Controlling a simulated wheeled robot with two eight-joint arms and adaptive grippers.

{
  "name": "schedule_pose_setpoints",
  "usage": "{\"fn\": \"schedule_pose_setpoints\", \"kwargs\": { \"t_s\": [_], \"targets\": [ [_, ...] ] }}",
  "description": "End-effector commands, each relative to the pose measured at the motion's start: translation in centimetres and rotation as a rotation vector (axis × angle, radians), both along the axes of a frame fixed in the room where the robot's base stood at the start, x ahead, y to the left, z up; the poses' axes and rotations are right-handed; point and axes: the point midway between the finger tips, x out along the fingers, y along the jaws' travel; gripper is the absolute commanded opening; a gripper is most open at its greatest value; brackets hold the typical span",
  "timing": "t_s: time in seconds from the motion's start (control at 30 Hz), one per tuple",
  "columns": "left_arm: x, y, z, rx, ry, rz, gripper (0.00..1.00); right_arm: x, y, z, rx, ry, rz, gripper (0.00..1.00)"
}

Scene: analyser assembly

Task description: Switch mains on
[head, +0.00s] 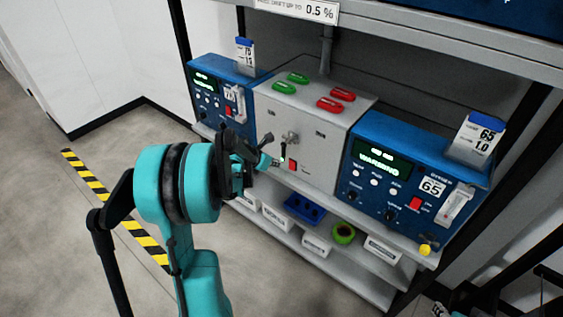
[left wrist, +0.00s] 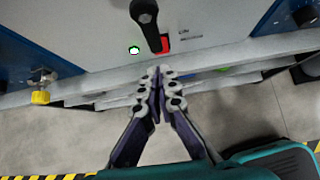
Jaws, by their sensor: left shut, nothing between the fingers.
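The grey central unit (head: 310,120) stands on the shelf between two blue analysers. On its front is a small red switch (head: 293,165), below a metal fitting with a dark lever. In the left wrist view the red switch (left wrist: 165,44) is partly hidden behind the black lever handle (left wrist: 146,20). A small green light (left wrist: 134,50) glows beside it. My left gripper (head: 263,157) is in front of the unit's lower front. Its fingers are together and empty in the left wrist view (left wrist: 157,72), just below the red switch in that picture. Contact cannot be told. My right gripper is not in view.
The left blue analyser (head: 205,75) and right blue analyser (head: 390,140) flank the unit; both displays are lit. A yellow knob (head: 425,250) sticks out at lower right. Lower shelves hold a blue tray (head: 304,209), a green roll (head: 343,233) and white boxes.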

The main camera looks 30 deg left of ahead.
Motion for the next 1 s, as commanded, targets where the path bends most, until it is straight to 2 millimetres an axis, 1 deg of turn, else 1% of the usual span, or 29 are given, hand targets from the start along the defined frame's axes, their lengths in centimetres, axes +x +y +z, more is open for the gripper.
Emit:
{"fn": "schedule_pose_setpoints", "kwargs": {
  "t_s": [0.03, 0.1, 0.3, 0.9, 0.97, 1.0],
  "targets": [
    [-0.7, 0.1, 1.2, 0.000, 0.000, 0.001, 0.00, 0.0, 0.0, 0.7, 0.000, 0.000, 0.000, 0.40],
    [-1.4, 0.1, 2.0, 0.001, 0.000, 0.001, 0.00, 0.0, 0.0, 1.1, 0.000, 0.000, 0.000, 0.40],
    [-2.6, 0.2, 3.2, 0.001, 0.001, 0.000, 0.00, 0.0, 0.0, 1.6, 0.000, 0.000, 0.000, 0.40],
    [-2.7, 0.2, 3.3, 0.002, 0.001, -0.001, 0.00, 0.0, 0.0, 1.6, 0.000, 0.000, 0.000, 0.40],
    [-2.7, -0.1, 3.5, 0.013, 0.002, -0.014, 0.00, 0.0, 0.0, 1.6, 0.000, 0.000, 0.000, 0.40],
    [-2.8, -0.5, 3.7, 0.033, 0.004, -0.036, 0.00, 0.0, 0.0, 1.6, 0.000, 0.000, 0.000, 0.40]
  ]
}}
